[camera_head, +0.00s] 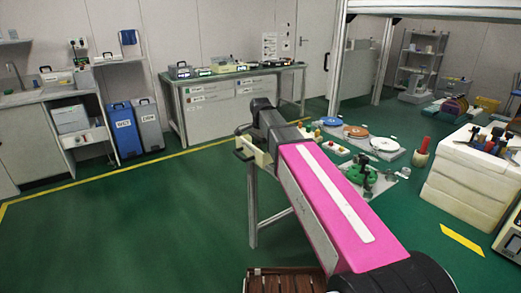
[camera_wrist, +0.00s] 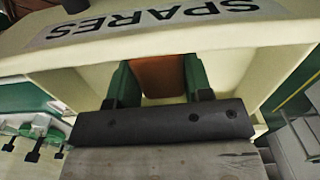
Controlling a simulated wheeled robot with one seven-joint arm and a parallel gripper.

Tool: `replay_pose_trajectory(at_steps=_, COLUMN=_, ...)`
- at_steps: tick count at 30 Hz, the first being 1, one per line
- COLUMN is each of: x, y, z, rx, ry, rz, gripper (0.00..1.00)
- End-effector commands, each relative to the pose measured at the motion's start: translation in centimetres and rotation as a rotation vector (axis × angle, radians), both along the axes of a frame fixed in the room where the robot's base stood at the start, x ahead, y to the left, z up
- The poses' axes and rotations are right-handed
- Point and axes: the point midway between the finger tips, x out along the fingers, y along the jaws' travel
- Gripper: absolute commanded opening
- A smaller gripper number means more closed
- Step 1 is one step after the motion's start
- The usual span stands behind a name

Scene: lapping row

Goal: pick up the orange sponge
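The orange sponge (camera_wrist: 160,75) shows as an orange-brown block in the wrist view, inside a cream bin (camera_wrist: 240,50) whose label reads SPARES upside down. The two green fingers of my gripper (camera_wrist: 161,82) lie along its left and right sides. No gap shows between fingers and sponge, so the gripper appears shut on it. The dark gripper body hides what is below. In the head view, my pink arm reaches forward and the sponge cannot be made out. A cream piece (camera_head: 251,152) shows at the arm's far end, partly hidden.
Bin walls stand close on both sides of my fingers. In the head view, several discs and fittings, among them a blue disc (camera_head: 332,121), lie right of my arm. A white block stand (camera_head: 465,190) holds tools farther right. Green floor is clear at left.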

Motion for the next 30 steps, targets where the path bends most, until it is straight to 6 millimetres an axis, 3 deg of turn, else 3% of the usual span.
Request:
replay_pose_trajectory(at_steps=13, x=0.0, y=0.0, z=0.7, rx=0.001, ry=-0.001, rz=0.0, gripper=0.24)
replay_pose_trajectory(at_steps=30, x=0.1, y=0.0, z=9.0, rx=0.0, ry=-0.001, rz=0.0, gripper=0.24)
